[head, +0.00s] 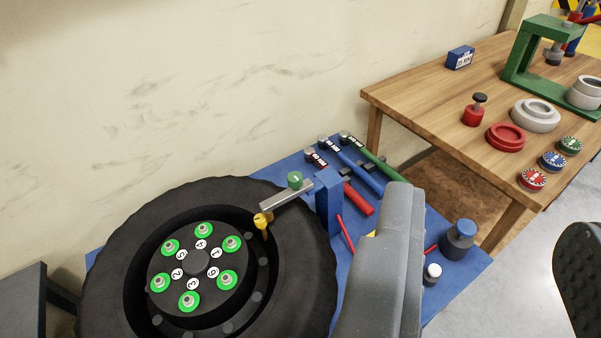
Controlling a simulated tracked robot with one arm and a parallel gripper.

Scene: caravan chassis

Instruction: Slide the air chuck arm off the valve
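The air chuck arm (276,197) is a light grey bar with a green knob (295,180) on top. It reaches left from a blue post (328,204) over the tyre's edge. Its far end is at a yellow fitting (261,220) by the wheel rim, where the valve seems to be; the valve itself is not clearly visible. My gripper (490,212) shows as a large grey finger at lower centre and a dark ribbed finger at the right edge. The fingers are wide apart with nothing between them, to the right of the air chuck arm and apart from it.
The black tyre (306,250) lies flat on a blue bench (455,277), its hub holding several green-ringed nuts. Tools with red, blue and green handles lie behind the post. Small bottles stand right of my grey finger. A wooden table (430,91) stands at back right.

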